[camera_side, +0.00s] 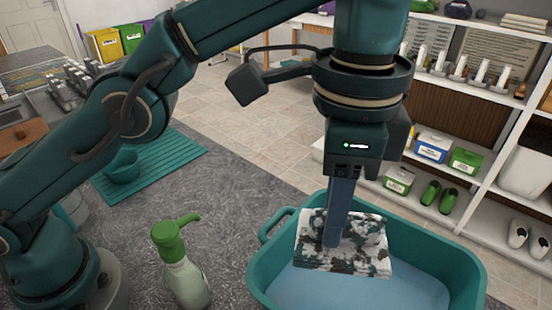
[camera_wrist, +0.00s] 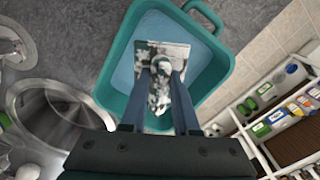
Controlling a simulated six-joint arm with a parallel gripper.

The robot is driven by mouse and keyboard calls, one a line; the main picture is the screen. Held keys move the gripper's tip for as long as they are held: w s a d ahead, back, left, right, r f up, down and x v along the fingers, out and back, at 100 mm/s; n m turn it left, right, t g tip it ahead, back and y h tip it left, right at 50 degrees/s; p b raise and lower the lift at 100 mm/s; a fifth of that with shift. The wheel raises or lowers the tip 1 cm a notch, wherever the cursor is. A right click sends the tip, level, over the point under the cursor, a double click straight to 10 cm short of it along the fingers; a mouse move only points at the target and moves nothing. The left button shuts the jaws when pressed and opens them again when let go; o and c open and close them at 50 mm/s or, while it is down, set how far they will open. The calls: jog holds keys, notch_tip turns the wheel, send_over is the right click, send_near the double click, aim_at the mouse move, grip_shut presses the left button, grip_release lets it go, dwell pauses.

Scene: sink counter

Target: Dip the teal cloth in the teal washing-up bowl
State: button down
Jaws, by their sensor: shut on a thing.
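The teal washing-up bowl (camera_side: 464,262) stands on the counter at the lower right of the side view, with pale blue water in it. It also shows in the wrist view (camera_wrist: 120,60). My gripper (camera_side: 333,242) points down over the bowl's left part. It is shut on a folded cloth (camera_side: 372,250), which looks white and dark mottled with teal flecks. In the wrist view the cloth (camera_wrist: 150,52) lies spread beyond the fingertips, bunched between them. The cloth is over the water inside the bowl's outline; I cannot tell whether its lower edge touches the water.
A green-topped spray bottle (camera_side: 180,265) stands left of the bowl. A small teal bowl (camera_side: 124,167) sits on a teal mat (camera_side: 165,165) farther back. Shelves (camera_side: 505,225) with boxes and shoes stand behind at right. The grey counter between the mat and bottle is clear.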

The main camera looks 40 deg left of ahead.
jog(key=shift+s+d, duration=0.2)
jog(key=shift+s, duration=0.05)
jog(key=shift+f, duration=0.15)
dwell(0.3)
send_over(315, 308)
notch_tip(315, 308, down, 14)
jog(key=shift+r, duration=0.1)
dwell(0.6)
dwell(1.1)
jog(key=shift+r, duration=6.5)
